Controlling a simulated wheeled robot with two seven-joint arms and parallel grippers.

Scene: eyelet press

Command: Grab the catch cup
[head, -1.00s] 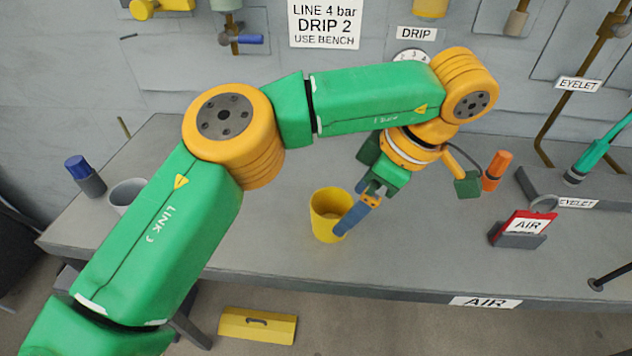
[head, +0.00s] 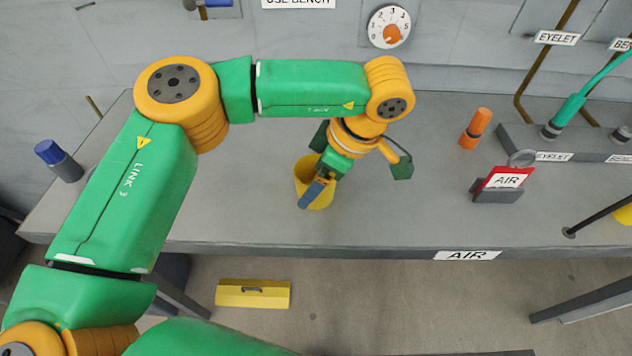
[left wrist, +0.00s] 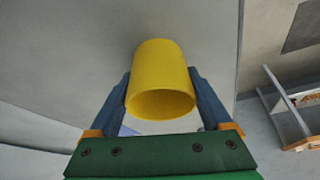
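The yellow catch cup (head: 300,172) stands on the grey bench, partly covered by my left gripper in the head view. In the left wrist view the cup (left wrist: 160,75) lies between the two blue fingers, its rim toward the palm. My left gripper (head: 309,196) reaches down over the cup from the back right. The fingers (left wrist: 160,72) are spread wide, one on each side of the cup, very close to its wall. Whether they touch it is hard to tell. My right gripper is not in view.
The bench (head: 400,200) is clear around the cup. A blue-capped grey bottle (head: 60,163) stands at the left. A yellow box (head: 252,293) lies on the floor.

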